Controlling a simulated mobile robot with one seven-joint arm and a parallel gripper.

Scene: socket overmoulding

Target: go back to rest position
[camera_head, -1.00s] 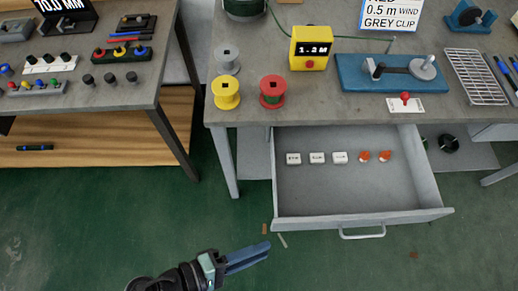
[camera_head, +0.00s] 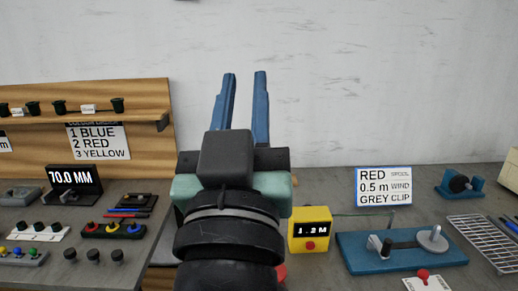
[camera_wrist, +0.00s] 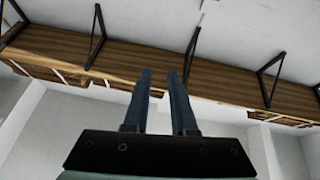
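My gripper (camera_head: 243,92) is raised in front of the white wall, its two blue fingers pointing up. The fingers stand apart with nothing between them. In the wrist view my gripper (camera_wrist: 160,75) also shows parted, empty fingers, with the underside of a wooden shelf and the ceiling beyond. My wrist and forearm hide part of the benches and the gap between them in the head view.
The right bench holds a yellow length display (camera_head: 310,230), a blue winding fixture (camera_head: 400,252), a sign (camera_head: 383,187) and a wire rack (camera_head: 487,241). The left bench has a 70.0 MM display (camera_head: 73,179) and button blocks (camera_head: 114,230). Open air surrounds my gripper.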

